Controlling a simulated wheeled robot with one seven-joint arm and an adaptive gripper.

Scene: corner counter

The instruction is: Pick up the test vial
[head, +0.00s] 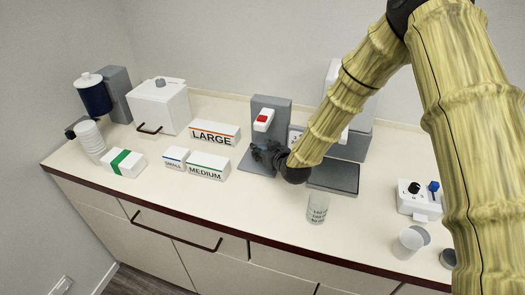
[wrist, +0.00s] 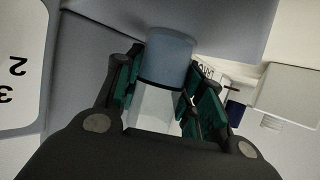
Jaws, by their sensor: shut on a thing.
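The test vial (wrist: 155,110) shows in the wrist view with a blue-grey cap (wrist: 167,60) and a clear body. It is between the green-padded fingers of my gripper (wrist: 163,92), which is shut on it. In the head view my gripper (head: 268,155) is low in front of the grey stand with the white and red head, over its base. I cannot make out the vial in the head view; my gripper hides it. I cannot tell whether the vial touches the base.
The grey stand (head: 271,107) is right behind my gripper. LARGE (head: 214,133), MEDIUM (head: 208,166) and small (head: 175,158) boxes are to the left. A dark flat plate (head: 334,178) is to the right. A labelled cup (head: 318,208) stands near the front edge.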

